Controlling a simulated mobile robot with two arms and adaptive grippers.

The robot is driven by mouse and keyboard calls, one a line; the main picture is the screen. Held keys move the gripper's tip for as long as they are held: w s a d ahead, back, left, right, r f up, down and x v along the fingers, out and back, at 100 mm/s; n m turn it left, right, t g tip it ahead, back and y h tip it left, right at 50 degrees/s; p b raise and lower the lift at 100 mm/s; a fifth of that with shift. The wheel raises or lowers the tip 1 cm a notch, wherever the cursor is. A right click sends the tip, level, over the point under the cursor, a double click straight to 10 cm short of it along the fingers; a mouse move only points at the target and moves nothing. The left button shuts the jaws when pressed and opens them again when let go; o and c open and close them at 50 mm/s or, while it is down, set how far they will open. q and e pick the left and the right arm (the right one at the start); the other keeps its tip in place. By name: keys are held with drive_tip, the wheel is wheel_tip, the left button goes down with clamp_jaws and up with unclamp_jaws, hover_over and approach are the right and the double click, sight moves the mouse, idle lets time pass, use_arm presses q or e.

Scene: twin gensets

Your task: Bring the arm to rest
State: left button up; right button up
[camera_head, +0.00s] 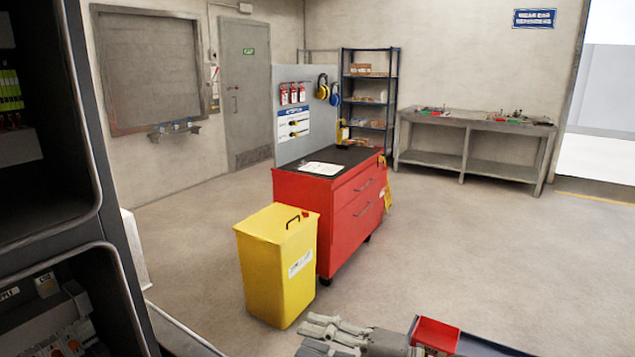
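My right gripper (312,333) shows at the bottom edge of the head view, with its grey fingers pointing left. The fingers look spread apart, and I see nothing between them. The lower part of the gripper is cut off by the picture edge. It is in front of the yellow bin (277,265) and apart from it in the picture. My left gripper is not in view.
A red tool cabinet (334,222) stands behind the bin. A red tray (436,334) is beside my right gripper. Dark open cabinets (75,150) fill the left edge. A grey workbench (470,125) stands at the back. The floor at right is clear.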

drive_tip(key=w+d+r+m+t+h, duration=0.3)
drive_tip(key=d+m+t+h, duration=0.5)
drive_tip(key=m+t, duration=0.6)
drive_tip(key=s+d+f+m+g+h, duration=0.2)
drive_tip(key=d+f+m+g+h, duration=0.1)
drive_tip(key=d+f+m+h, duration=0.3)
drive_tip(key=s+d+f+m+g+h, duration=0.2)
drive_tip(key=d+f+m+h, duration=0.3)
drive_tip(key=f, duration=0.3)
drive_tip(key=s+d+f+m+g+y, duration=0.1)
drive_tip(key=s+f+g, duration=0.6)
drive_tip(key=s, duration=0.5)
drive_tip(key=s+d+f+m+g+y, duration=0.15)
drive_tip(key=s+f+g, duration=0.35)
drive_tip(key=s+f, duration=0.8)
drive_tip(key=f, duration=2.3)
drive_tip(key=s+d+f+g+h, duration=0.1)
drive_tip(key=s+d+f+g, duration=0.1)
drive_tip(key=s+f, duration=1.2)
drive_tip(key=shift+s+f, duration=0.25)
drive_tip(key=shift+s, duration=0.9)
